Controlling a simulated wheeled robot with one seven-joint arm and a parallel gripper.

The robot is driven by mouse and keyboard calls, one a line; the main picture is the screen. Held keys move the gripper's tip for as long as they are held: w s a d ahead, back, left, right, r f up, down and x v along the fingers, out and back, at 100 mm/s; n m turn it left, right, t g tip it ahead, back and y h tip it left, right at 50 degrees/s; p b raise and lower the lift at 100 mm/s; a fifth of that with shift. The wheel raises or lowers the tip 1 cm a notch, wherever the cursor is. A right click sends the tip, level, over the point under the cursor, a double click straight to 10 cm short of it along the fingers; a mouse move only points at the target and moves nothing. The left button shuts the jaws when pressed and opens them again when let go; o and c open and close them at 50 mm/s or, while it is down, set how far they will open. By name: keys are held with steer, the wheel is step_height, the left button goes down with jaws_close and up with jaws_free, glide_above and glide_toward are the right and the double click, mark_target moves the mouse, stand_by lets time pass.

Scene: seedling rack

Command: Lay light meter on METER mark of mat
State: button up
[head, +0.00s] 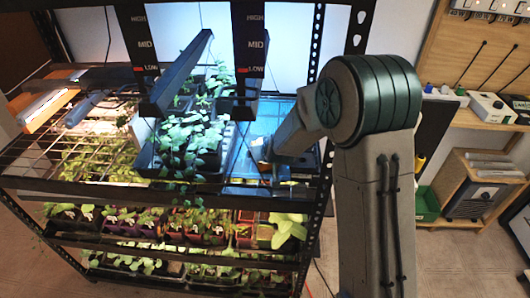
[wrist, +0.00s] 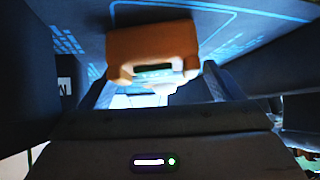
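An orange-brown block-shaped device with a dark inset and a pale front part, seemingly the light meter (wrist: 150,42), shows in the wrist view between and just beyond my fingertips. My gripper (wrist: 158,82) has its two fingers wide apart, one at each side of the device; whether they touch it is unclear. In the head view my gripper (head: 266,166) is low inside the rack, over the blue mat (head: 240,175), with a small pale-orange patch beside it. The mat has light-blue lines in the wrist view (wrist: 225,18). The METER mark cannot be made out.
A tray of seedlings (head: 148,160) stands left of my gripper on the same shelf. A rack post (head: 325,160) stands to the right. More pots fill the shelf below.

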steer(key=v, duration=1.4)
stand_by(0.7)
